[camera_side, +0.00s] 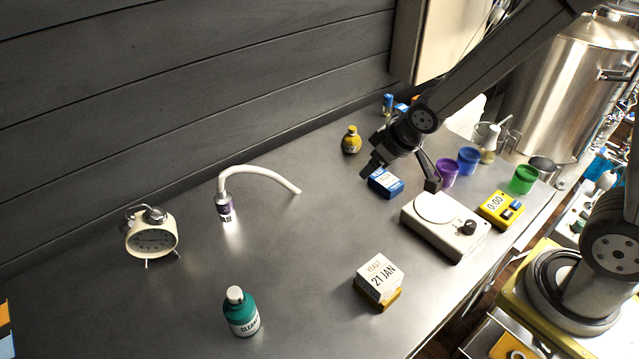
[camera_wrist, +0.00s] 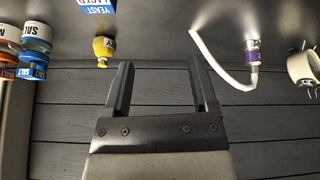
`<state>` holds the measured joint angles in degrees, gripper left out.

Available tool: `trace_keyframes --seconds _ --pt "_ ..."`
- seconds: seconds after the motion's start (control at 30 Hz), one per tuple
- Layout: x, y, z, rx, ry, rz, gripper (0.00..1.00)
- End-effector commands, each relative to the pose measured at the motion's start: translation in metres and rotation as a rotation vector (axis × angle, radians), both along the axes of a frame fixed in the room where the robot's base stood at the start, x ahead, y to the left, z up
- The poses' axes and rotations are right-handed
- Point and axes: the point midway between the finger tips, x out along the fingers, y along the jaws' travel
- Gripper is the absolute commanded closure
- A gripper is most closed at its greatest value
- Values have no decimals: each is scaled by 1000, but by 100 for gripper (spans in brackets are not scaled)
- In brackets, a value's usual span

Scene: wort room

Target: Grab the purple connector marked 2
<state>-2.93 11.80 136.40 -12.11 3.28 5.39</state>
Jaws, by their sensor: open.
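The purple connector (camera_side: 225,207) stands upright on the metal counter at left of centre in the side view, with a label whose mark is too small to read. A white hose (camera_side: 262,172) rises from its top and curves over to the right, down to the counter. In the wrist view the connector (camera_wrist: 252,53) is at the upper right with the hose (camera_wrist: 218,68) attached. My gripper (camera_side: 400,178) is open and empty, above the counter well to the right of the connector. In the wrist view its two fingers (camera_wrist: 160,75) are spread with nothing between them.
A blue box (camera_side: 385,183) lies near my gripper, and a yellow bottle (camera_side: 351,140) stands by the wall. The counter's middle is clear.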

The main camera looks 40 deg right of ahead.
Motion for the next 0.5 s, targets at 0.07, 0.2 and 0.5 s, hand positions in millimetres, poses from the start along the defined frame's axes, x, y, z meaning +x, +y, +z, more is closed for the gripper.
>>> trace_keyframes --seconds 0.07,0.2,0.5 --pt "28 12 -3 3 -74 59 25" --pt "73 39 -6 32 -205 168 25" --pt "136 116 -20 174 -439 433 25"
